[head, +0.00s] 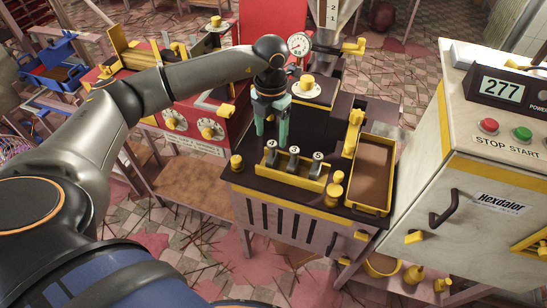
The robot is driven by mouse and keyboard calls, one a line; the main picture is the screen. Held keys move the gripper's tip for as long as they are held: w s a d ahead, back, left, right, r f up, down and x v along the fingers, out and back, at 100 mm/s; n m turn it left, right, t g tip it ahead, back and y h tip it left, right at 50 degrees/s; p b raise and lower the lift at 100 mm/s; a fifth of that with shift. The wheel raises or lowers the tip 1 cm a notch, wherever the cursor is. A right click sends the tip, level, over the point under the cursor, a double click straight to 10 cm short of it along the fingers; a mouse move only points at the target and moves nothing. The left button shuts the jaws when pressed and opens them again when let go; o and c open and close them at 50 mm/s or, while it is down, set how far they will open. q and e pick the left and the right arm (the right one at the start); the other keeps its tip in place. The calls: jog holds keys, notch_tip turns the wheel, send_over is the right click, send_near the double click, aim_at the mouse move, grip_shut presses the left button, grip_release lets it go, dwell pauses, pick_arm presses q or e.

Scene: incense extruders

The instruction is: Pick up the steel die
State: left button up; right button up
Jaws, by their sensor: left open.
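Several small upright grey pieces stand in a yellow rack on top of the dark machine bench; they look like steel dies. I see a left one (270,154), a middle one (293,159) and a right one (317,166), with small numbered tags. Which of them is the steel die of the task I cannot tell. My left gripper (271,132) has teal fingers pointing down, apart and empty. In the picture it is just above and behind the left end of the yellow rack (288,176), and it appears not to touch a die. My right gripper is not in view.
A yellow-rimmed tray (388,172) sits right of the rack. Yellow knobs (334,194) stand between them. A pressure gauge (299,43) rises behind my gripper. A control cabinet (492,165) with a 277 display is at right, a red machine (205,122) at left.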

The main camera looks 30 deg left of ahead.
aim_at(272, 155)
pick_arm(q)
notch_tip(272, 155, down, 7)
jog(key=shift+d+f, duration=0.15)
dwell(0.4)
jog(key=shift+c, duration=0.3)
grip_shut()
dwell(0.9)
